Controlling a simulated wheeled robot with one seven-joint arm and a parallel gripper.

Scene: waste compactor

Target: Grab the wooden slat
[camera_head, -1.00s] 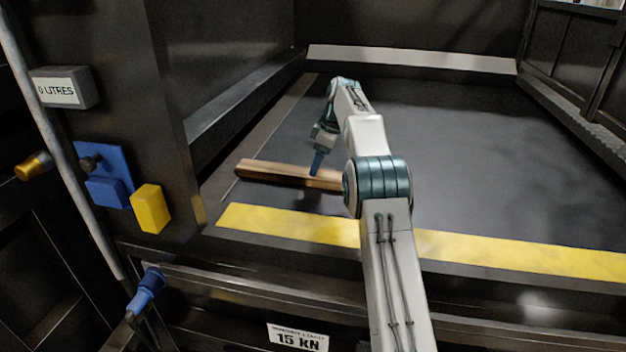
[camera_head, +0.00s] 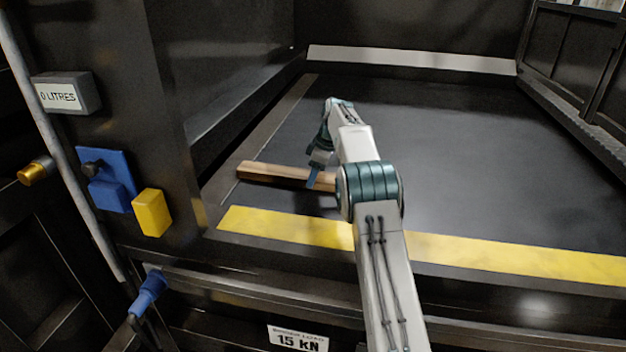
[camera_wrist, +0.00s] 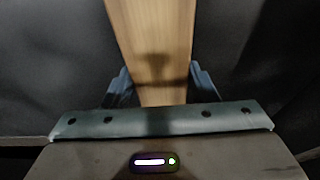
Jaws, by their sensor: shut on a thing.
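The wooden slat (camera_head: 275,173) lies across the dark compactor floor, just behind the yellow stripe. Its right end is hidden behind my arm in the head view. My gripper (camera_head: 314,181) is at the slat's right part, with its blue fingers down at the wood. In the wrist view the slat (camera_wrist: 152,45) runs up the picture between the two fingers of my gripper (camera_wrist: 160,84), one on each side. The gripper is shut on the slat. I cannot tell whether the slat touches the floor along its whole length.
The yellow stripe (camera_head: 290,227) marks the front edge of the dark floor (camera_head: 450,160). A dark side wall (camera_head: 225,70) stands at the left, with a blue box (camera_head: 108,180) and a yellow box (camera_head: 151,212) on the front post. The floor to the right is clear.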

